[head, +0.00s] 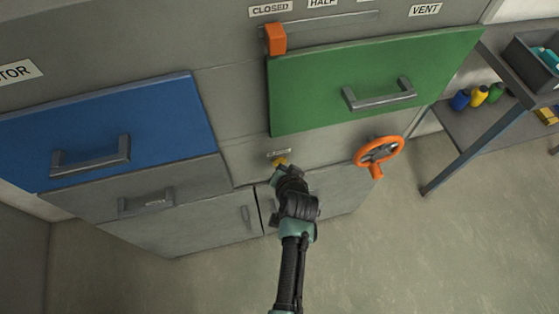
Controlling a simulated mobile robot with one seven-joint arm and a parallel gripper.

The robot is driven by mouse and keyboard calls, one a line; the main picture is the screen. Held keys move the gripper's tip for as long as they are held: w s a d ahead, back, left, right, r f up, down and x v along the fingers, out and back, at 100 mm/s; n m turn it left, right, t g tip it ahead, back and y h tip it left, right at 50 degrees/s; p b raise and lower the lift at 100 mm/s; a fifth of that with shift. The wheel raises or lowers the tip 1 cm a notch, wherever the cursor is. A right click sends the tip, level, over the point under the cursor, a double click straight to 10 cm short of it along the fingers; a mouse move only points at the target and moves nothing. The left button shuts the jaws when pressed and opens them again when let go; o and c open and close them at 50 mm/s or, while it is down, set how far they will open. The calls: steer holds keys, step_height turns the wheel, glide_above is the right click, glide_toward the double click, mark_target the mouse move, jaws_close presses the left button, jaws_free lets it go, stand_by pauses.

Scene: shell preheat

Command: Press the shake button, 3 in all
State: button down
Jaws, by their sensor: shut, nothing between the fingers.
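A small yellow button (279,161) sits on the grey panel below the green drawer, under a small label (279,153) that is too small to read. I cannot tell whether this is the shake button. My gripper (281,167) is right at the button and covers its lower part. Its fingers are hardly visible at this size and it is shut with nothing in it. I cannot tell whether it touches the button or whether the button is pushed in.
A green drawer (375,85) is above, with an orange slider (275,39) over it. A blue drawer (105,130) is at the left. An orange handwheel (380,151) is right of my gripper. A shelf rack (475,120) stands at the right. The floor in front is clear.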

steer(key=shift+w+a, duration=0.1)
steer(key=shift+w, duration=0.2)
stand_by(0.4)
steer(key=shift+s+d+p, duration=0.3)
steer(key=shift+s+p, duration=0.05)
steer(key=shift+s, duration=0.45)
steer(key=shift+s, duration=0.1)
steer(key=s, duration=0.1)
steer(key=s+d+p, duration=0.1)
steer(key=s, duration=0.1)
steer(key=s+p, duration=0.1)
steer(key=shift+s+d, duration=0.25)
steer(key=shift+s, duration=0.05)
stand_by(2.3)
